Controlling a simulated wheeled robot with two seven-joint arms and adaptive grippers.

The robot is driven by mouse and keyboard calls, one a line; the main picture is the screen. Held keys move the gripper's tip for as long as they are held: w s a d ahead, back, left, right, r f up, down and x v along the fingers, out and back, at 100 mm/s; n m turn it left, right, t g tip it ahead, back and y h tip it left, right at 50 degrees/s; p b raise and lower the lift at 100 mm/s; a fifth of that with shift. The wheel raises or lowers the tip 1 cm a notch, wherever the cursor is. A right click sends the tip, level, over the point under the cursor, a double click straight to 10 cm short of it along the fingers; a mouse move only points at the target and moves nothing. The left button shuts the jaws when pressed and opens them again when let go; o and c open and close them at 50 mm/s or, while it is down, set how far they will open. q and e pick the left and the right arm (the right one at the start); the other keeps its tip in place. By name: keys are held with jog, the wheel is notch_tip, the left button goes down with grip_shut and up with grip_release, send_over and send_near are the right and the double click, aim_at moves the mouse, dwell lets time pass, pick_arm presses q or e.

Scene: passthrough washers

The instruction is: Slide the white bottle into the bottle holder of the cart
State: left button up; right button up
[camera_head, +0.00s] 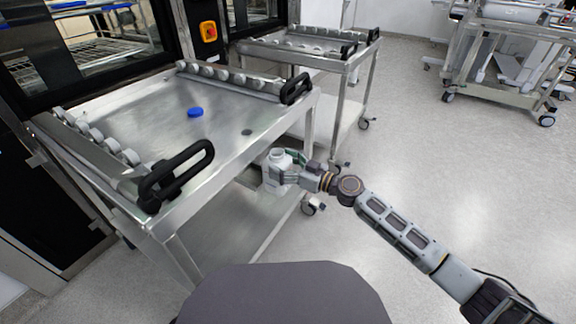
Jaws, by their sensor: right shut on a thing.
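The white bottle (273,178) is upright at the front right of the near steel cart (150,95). My right gripper (284,177) is shut on it, coming from the right. The bottle's open neck faces up, below the level of the cart's top tray. Part of the bottle is hidden by the gripper fingers. A bottle holder cannot be made out clearly on the cart. My left gripper is not in view.
A blue cap (195,112) lies on the cart's top. Black handles (176,176) stick out at its front corners. A second cart (300,50) stands behind. Washers with dark doors line the left.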

pick_arm(q)
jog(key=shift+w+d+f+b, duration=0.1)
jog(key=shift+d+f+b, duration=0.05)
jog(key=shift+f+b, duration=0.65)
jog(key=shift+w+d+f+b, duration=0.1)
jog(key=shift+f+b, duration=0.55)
jog(key=shift+b, duration=0.15)
pick_arm(e)
jog(key=x, duration=1.1)
jog(key=shift+w+a, duration=0.2)
jog(key=shift+a, duration=0.1)
jog(key=shift+f, duration=0.75)
dwell(1.4)
jog(key=o, duration=1.1)
jog(key=shift+v, duration=6)
